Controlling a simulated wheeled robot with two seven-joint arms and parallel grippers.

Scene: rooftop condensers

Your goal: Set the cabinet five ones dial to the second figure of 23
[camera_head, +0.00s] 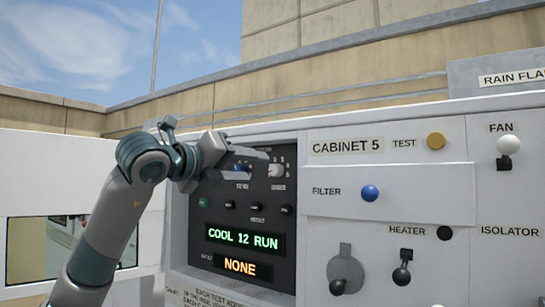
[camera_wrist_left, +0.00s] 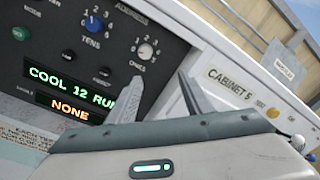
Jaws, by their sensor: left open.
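The ones dial (camera_head: 276,170) is a white knob on the black panel of cabinet 5, with figures around it; in the left wrist view (camera_wrist_left: 145,51) it sits ahead of my fingers, above the left fingertip. Its exact setting is too small to read. The blue tens dial (camera_wrist_left: 94,23) is to its left and is partly covered by my gripper in the head view. My left gripper (camera_head: 258,164) is open and empty in front of the panel; its two fingers also show in the left wrist view (camera_wrist_left: 160,78), apart from the ones dial. My right gripper is not in view.
Below the dials is a row of small buttons, then a green display (camera_head: 243,239) reading COOL 12 RUN and an amber one (camera_head: 241,266) reading NONE. Right of the panel are a blue filter knob (camera_head: 370,193), a yellow test knob (camera_head: 436,141) and the heater lever (camera_head: 402,268).

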